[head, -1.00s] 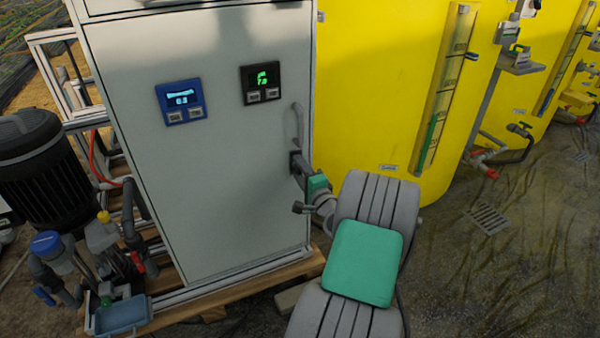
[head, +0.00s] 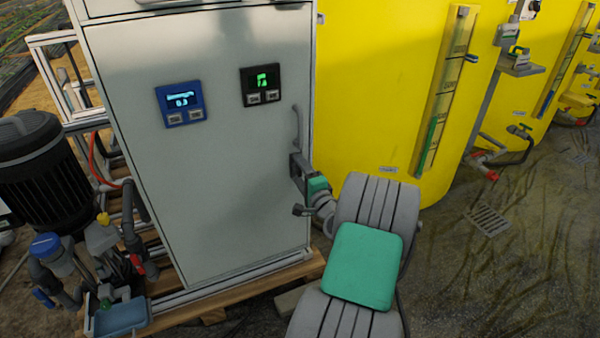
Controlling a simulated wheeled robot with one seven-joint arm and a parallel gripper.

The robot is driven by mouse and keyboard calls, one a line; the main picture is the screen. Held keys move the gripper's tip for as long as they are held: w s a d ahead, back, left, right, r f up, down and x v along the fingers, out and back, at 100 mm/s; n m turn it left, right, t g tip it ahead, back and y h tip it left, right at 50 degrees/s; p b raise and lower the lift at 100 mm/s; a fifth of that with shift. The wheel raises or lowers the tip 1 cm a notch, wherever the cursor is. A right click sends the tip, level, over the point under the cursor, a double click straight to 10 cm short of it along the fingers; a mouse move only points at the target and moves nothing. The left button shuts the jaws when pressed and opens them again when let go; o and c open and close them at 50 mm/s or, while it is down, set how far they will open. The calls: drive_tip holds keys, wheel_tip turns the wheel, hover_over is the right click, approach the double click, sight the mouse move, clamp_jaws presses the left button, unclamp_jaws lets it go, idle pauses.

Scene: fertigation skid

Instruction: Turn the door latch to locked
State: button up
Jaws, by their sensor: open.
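The grey cabinet door (head: 215,200) is closed and fills the middle of the head view. A grey vertical pull handle (head: 298,126) is on its right edge. My gripper (head: 296,163) is at the door's right edge, just below this handle, with its fingers towards the door. It is open. The door latch cannot be made out; the gripper and wrist cover the area just below the handle. I cannot tell whether the gripper touches the latch or which way the latch is turned.
A blue display unit (head: 181,103) and a black one (head: 262,85) are on the door. A yellow tank (head: 375,90) stands close on the right. A black motor (head: 45,165), pipes and a blue tray (head: 122,318) are at left. Wet floor at right has a drain grate (head: 488,218).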

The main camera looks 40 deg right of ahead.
drive_tip(key=p+v, duration=0.1)
drive_tip(key=v, duration=0.6)
drive_tip(key=shift+s, duration=0.4)
drive_tip(key=shift+a+r+p, duration=0.1)
drive_tip(key=shift+a+p, duration=0.1)
drive_tip(key=shift+p, duration=0.1)
drive_tip(key=w+a+r+n+g+y+p, duration=0.35)
drive_tip(key=a+r+n+p, duration=0.4)
drive_tip(key=a, duration=0.35)
drive_tip(key=w+a+r+n+g+y+p, duration=0.3)
drive_tip(key=w+a+r+n+y+p, duration=0.25)
drive_tip(key=a+p, duration=0.45)
drive_tip(key=s+a+r+n+g+h+p, duration=0.2)
drive_tip(key=s+a+r+n+g+p, duration=0.2)
drive_tip(key=r, duration=0.7)
drive_tip(key=s+a+r+n+g+h+p, duration=0.2)
drive_tip(key=s+a+r+p, duration=0.6)
drive_tip(key=s+r+p, duration=0.4)
drive_tip(key=s+n+g, duration=0.1)
drive_tip(key=s+n, duration=0.1)
drive_tip(key=s, duration=0.1)
drive_tip(key=shift+a+g, duration=0.2)
drive_tip(key=shift+g, duration=0.15)
